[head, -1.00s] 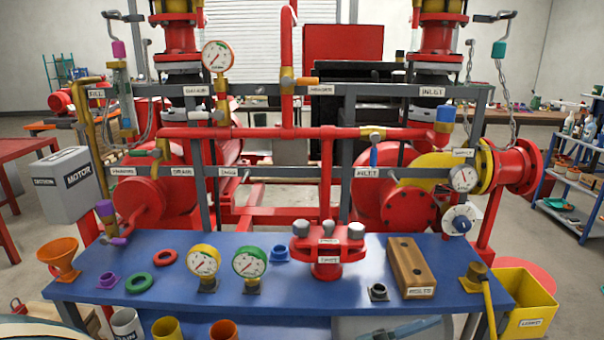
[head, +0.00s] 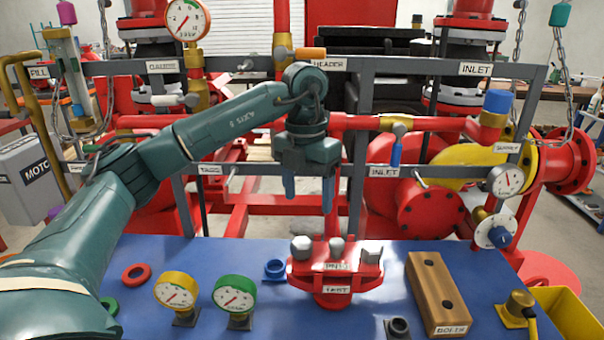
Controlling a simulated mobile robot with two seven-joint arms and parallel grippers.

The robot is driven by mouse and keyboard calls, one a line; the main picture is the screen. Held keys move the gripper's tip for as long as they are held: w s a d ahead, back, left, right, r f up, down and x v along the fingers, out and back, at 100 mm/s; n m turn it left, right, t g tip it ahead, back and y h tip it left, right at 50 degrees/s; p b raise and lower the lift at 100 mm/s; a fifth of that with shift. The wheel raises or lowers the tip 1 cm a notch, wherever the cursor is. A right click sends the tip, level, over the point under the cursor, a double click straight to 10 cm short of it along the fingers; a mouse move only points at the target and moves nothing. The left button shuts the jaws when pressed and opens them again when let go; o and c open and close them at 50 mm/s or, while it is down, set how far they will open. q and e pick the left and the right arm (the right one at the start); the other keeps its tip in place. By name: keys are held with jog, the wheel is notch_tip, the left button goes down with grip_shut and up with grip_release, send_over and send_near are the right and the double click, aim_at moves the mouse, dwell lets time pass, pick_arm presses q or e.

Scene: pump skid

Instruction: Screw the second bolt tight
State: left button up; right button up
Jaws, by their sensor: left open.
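A red flange fixture (head: 334,280) stands on the blue table, with labels on its front. Three grey bolt heads show along its top: a left bolt (head: 301,248), a middle bolt (head: 336,245) and a right bolt (head: 371,252). The right one looks larger or higher than the middle one; how far each is screwed in I cannot tell. My left gripper (head: 308,200) hangs above and behind the fixture in the picture, fingers pointing down, open and empty, apart from the bolts. My right gripper is not in view.
A wooden bolt block (head: 436,290) with two dark holes lies right of the fixture. The grey frame (head: 420,70) and red pipes rise behind the table.

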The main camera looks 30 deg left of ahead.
aim_at(302, 244)
pick_arm(q)
jog(key=shift+y, duration=0.3)
jog(key=f, duration=0.3)
jog(key=a+f+p, duration=0.1)
jog(key=f, duration=0.7)
jog(key=shift+a+f+p, duration=0.1)
jog(key=shift+a+p, duration=0.1)
jog(key=shift+p, duration=0.15)
jog(key=shift+w+f, duration=0.1)
jog(key=shift+f, duration=0.4)
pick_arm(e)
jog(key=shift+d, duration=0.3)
